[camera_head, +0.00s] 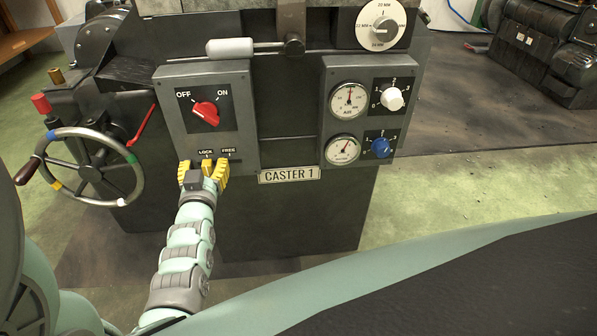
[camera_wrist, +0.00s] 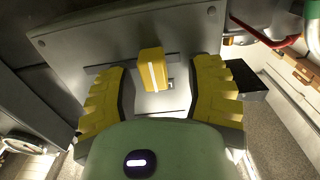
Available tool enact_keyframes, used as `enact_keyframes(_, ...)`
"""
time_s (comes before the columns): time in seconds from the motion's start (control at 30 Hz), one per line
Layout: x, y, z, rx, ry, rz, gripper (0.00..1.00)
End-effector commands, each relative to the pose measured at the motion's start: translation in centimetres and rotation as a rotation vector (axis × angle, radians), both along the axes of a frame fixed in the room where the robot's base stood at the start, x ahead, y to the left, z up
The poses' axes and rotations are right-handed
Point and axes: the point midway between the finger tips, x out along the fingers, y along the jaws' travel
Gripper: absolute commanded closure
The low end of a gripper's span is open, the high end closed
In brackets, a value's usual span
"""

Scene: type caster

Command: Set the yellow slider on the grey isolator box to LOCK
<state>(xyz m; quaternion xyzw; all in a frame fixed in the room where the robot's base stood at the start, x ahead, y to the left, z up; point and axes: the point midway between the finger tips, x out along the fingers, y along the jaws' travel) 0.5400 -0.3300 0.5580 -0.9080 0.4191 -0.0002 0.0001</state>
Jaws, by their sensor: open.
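The grey isolator box (camera_head: 240,110) is on the front of the machine, with small LOCK (camera_head: 206,152) and FREE (camera_head: 229,150) labels near its lower edge. The yellow slider (camera_wrist: 152,70) stands out from a dark slot in the wrist view, with a pale stripe down it. My gripper (camera_head: 203,168) is open at the box's lower edge, its yellow fingers on either side of the slider. In the wrist view the slider is closer to the left finger, with a wider gap to the right one. In the head view my fingers partly hide the slot, so the slider's exact setting is unclear.
A red OFF/ON knob (camera_head: 206,112) sits above the slider on the same box. A handwheel (camera_head: 90,165) is to the left. A panel with gauges and a blue knob (camera_head: 380,147) is to the right, and the CASTER 1 plate (camera_head: 289,174) is lower right of the box.

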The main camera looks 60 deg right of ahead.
Motion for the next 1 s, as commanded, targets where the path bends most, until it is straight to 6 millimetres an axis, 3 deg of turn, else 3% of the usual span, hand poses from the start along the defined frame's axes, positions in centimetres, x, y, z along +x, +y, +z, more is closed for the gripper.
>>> enact_keyframes(0.63, -6.0, 7.1, -0.2, 0.004, 0.005, 0.005, 0.47)
enact_keyframes(1.0, -7.5, 8.8, -0.1, 0.002, 0.002, 0.004, 0.47)
